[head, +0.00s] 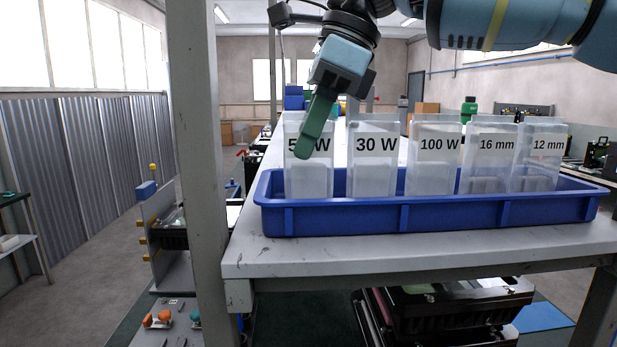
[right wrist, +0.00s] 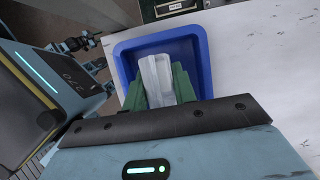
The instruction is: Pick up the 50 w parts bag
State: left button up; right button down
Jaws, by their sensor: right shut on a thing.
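The 50 W parts bag (head: 309,180) is a clear, upright bag at the left end of the blue tray (head: 420,217). Its label is partly hidden behind my green finger, leaving only "5" and "W" readable. My right gripper (head: 311,140) reaches down from above and is shut on this bag. In the right wrist view the pale bag (right wrist: 157,72) sits between the green fingers of my right gripper (right wrist: 165,84), with the blue tray (right wrist: 125,55) around it. The bag's bottom still appears inside the tray. My left gripper is not in view.
Bags marked 30 W (head: 371,175), 100 W (head: 434,165), 16 mm (head: 490,160) and 12 mm (head: 540,160) stand to the right in the same tray. The tray is on a white bench (head: 400,258). A grey post (head: 198,150) rises at the bench's left.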

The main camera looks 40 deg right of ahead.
jog(key=shift+r, duration=0.1)
